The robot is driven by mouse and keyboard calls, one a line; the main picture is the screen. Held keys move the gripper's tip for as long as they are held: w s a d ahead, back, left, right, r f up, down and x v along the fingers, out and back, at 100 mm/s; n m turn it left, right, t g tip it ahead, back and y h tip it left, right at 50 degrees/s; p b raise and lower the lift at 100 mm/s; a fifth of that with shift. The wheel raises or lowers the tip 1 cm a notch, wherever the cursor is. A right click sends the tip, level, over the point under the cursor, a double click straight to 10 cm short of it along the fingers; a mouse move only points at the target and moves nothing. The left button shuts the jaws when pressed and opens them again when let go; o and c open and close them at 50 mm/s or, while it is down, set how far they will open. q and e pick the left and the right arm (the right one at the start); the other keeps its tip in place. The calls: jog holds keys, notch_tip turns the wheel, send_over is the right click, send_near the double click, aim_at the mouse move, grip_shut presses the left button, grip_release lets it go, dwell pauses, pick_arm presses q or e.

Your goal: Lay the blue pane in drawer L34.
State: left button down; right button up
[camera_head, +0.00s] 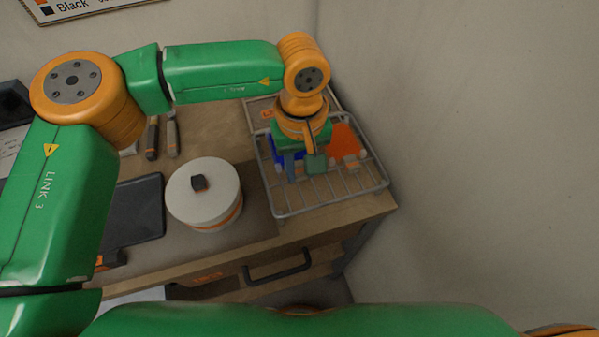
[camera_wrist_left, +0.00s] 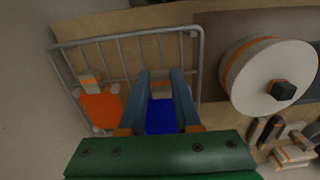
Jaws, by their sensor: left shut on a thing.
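The blue pane (camera_head: 277,147) is at the wire rack (camera_head: 333,204) on the bench's right end. In the left wrist view the blue pane (camera_wrist_left: 161,116) shows between the two fingers. My left gripper (camera_head: 302,165) reaches down over the rack and is shut on the blue pane; the arm and fingers hide part of it. I cannot tell whether the pane still touches the rack. A drawer front with a dark handle (camera_head: 279,266) is below the bench top, with an orange label (camera_head: 207,278) too small to read. My right gripper is not in view.
An orange pane (camera_head: 342,138) stands in the rack, close beside the gripper. A white round lidded drum (camera_head: 204,193) with a dark knob is left of the rack. A dark tray (camera_head: 137,208) and tools (camera_head: 152,139) lie further left. A wall closes the right side.

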pick_arm(q)
jog(key=s+a+r+b, duration=0.2)
jog(key=s+r, duration=1.1)
jog(key=s, duration=0.1)
jog(key=shift+a, duration=0.25)
jog(key=shift+w, duration=0.1)
